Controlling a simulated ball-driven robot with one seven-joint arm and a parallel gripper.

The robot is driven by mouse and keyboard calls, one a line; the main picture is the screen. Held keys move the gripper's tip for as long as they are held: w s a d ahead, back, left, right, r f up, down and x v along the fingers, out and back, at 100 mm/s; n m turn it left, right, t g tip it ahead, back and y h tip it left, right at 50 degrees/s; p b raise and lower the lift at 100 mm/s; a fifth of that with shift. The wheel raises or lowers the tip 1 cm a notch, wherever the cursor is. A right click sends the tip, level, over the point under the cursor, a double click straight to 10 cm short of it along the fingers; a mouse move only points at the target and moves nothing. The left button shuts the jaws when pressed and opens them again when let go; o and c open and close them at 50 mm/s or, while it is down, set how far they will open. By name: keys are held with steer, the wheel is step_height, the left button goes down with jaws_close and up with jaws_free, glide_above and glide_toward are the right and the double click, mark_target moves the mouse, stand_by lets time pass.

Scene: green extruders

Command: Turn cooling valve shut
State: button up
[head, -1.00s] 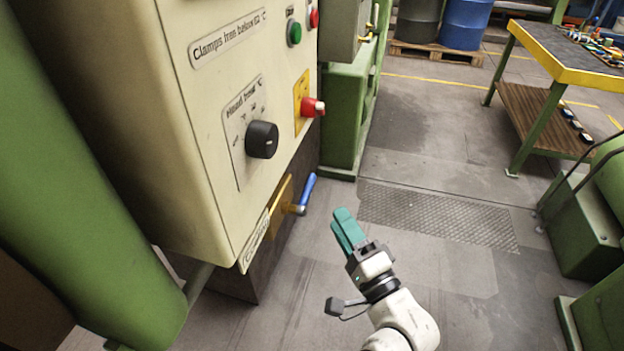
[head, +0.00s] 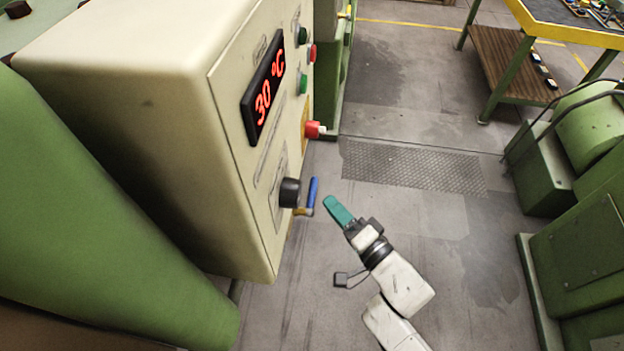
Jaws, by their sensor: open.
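The cooling valve's blue lever handle (head: 313,191) shows at the lower edge of the cream control cabinet (head: 140,110), just behind the black knob (head: 289,192). The handle points up in the picture, and its brass-coloured base is mostly hidden by the knob and cabinet. My gripper (head: 333,207) has green fingers and is just right of the blue handle in the picture, apart from it. It is open and empty, its fingers seen nearly edge-on and pointing up-left toward the cabinet face.
The cabinet face carries a red display reading 30 °C (head: 263,96), a red switch (head: 314,130) and several buttons. A green machine (head: 580,240) stands at right and a workbench (head: 570,40) at upper right. The floor between is clear.

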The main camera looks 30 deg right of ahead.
mark_target(314, 184)
steer(key=w, duration=0.2)
steer(key=w+a, duration=0.1)
steer(key=w, duration=0.5)
steer(key=shift+a+p, duration=0.25)
steer(key=shift+p, duration=0.05)
steer(key=shift+r, duration=0.1)
jaws_close()
